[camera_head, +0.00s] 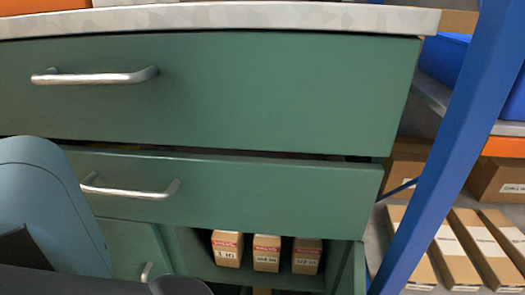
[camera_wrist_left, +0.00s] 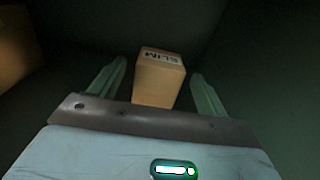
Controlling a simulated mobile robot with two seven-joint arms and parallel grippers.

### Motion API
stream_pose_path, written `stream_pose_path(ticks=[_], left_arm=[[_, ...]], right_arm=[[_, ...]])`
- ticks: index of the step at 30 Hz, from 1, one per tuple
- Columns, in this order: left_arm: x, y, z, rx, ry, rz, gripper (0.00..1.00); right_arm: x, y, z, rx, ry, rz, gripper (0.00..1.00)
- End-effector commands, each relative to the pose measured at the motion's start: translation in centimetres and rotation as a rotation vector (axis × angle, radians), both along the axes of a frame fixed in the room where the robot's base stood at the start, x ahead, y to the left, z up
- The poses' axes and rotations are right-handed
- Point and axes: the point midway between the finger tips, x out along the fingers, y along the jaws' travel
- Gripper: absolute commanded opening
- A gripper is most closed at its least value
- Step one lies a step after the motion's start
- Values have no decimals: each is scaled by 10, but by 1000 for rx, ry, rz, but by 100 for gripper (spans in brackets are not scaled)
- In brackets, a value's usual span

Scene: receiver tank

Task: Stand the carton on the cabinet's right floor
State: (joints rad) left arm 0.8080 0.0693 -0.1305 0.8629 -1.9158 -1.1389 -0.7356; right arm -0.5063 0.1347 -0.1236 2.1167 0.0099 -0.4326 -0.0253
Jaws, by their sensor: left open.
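In the left wrist view a tan carton (camera_wrist_left: 160,78) with a dark-lettered label stands between the two green fingers of my left gripper (camera_wrist_left: 158,70). The fingers are open, with a gap showing on each side of the carton. Dark walls surround it. In the head view the green cabinet (camera_head: 270,185) has an open lower right compartment. My left gripper is hidden there, with only my arm showing at the lower left. A small tan patch (camera_head: 262,291) shows at the bottom edge; I cannot tell whether it is this carton. My right gripper is not in view.
Three labelled cartons (camera_head: 266,253) stand in a row in the compartment. The upper drawer (camera_head: 270,90) and lower drawer (camera_head: 250,190) are above it. A blue post (camera_head: 440,150) and shelves with boxes (camera_head: 455,265) are at right. A brown shape (camera_wrist_left: 15,50) is at the wrist view's left.

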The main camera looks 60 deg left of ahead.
Motion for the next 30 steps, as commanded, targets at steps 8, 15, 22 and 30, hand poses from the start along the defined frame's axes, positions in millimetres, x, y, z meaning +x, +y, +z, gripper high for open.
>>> stream_pose_path(ticks=[8, 15, 22, 30], left_arm=[[-34, -42, 1, -2, 1, 0, 76], [-46, -58, 0, 0, 0, 0, 76], [-48, -60, 0, 0, 0, 0, 76], [-48, -60, 0, 0, 0, 0, 76]], right_arm=[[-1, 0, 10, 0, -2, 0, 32], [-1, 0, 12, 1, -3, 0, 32], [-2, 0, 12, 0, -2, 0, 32], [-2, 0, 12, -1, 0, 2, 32]])
